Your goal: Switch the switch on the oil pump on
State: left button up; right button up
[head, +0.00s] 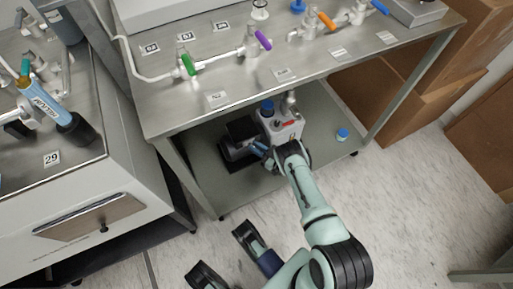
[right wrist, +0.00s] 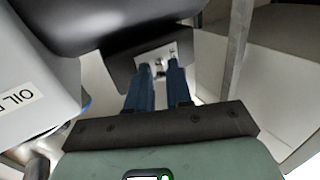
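The oil pump stands on the lower shelf under the steel table, with a white body (head: 283,124) and a black motor part (head: 240,130). In the right wrist view its pale body with a partly cut-off OIL label (right wrist: 20,100) is at the left. A small metal switch plate (right wrist: 169,50) sits on a black box below the dark motor. My right gripper (head: 260,148) is at the pump's front; in the right wrist view its two blue fingers (right wrist: 158,67) are apart, with the tips in front of the plate. Contact cannot be told.
The steel table (head: 350,62) above the pump carries valves with coloured handles. A table leg (head: 410,88) stands to the right, and a blue-capped item (head: 342,134) lies on the shelf (head: 210,180). Cardboard boxes (head: 405,105) are at the right. Floor in front is mostly clear.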

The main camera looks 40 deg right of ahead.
pick_arm(q)
jog(key=w+r+t+p, duration=0.2)
jog(key=w+r+p, duration=0.1)
jog(key=w+r, duration=0.2)
jog(key=shift+w+d+t, duration=0.3)
jog(key=shift+w+d, duration=0.1)
jog(key=shift+w, duration=0.45)
pick_arm(e)
jog(key=s+d, duration=0.2)
jog(key=s, duration=1.1)
jog(key=shift+d, duration=0.25)
pick_arm(q)
jog(key=shift+s, duration=0.1)
pick_arm(e)
jog(key=shift+s, duration=0.1)
